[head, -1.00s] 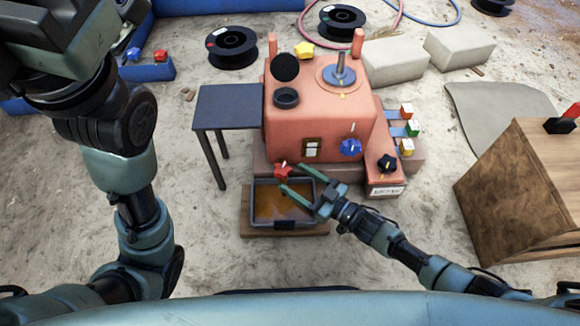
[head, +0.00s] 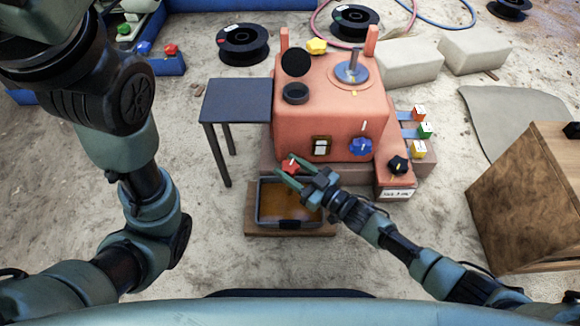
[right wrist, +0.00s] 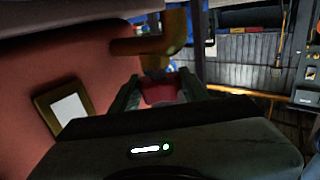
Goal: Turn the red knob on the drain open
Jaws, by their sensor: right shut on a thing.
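The red knob (head: 291,166) is on the drain at the lower front of the salmon-coloured crusher (head: 330,118). My right gripper (head: 287,172) reaches it from the lower right, with its two fingers on either side of the knob. In the right wrist view the red knob (right wrist: 158,90) sits between the fingers, below a brown-orange pipe (right wrist: 150,48). The gripper is shut on the knob. A tray (head: 262,222) with brown liquid lies below the drain. My left arm stands at the left, and its gripper is out of the picture.
A dark side table (head: 237,100) stands left of the crusher. A blue knob (head: 361,146) and a black knob (head: 398,165) are to the right. A wooden crate (head: 525,200) stands at the far right. Bare ground lies in front.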

